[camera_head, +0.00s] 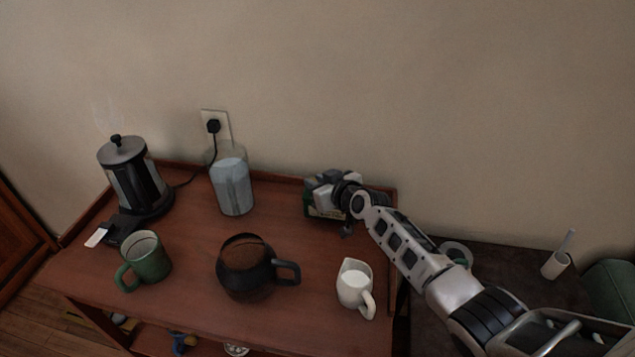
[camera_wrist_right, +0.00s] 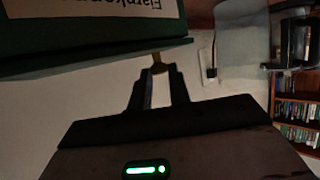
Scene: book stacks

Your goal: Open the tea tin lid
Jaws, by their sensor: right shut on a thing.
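The tea tin (camera_head: 322,210) is dark green and stands at the back right of the wooden cabinet top, mostly hidden behind my right gripper (camera_head: 328,187). In the right wrist view the picture is upside down, and the tin's cream label (camera_wrist_right: 90,12) shows at the top. The green lid (camera_wrist_right: 100,55) shows as a wider edge beyond the label. A small brass knob (camera_wrist_right: 158,60) sits on the lid. My right gripper, seen in the wrist view (camera_wrist_right: 158,72), is shut on this knob. I see no clear gap between lid and tin. My left gripper is not in view.
A steaming kettle (camera_head: 133,175), a glass jar (camera_head: 233,187), a green mug (camera_head: 150,258), a dark pot of brown contents (camera_head: 243,268) and a white milk jug (camera_head: 354,285) stand on the cabinet top (camera_head: 190,240). A raised rim runs along the back.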

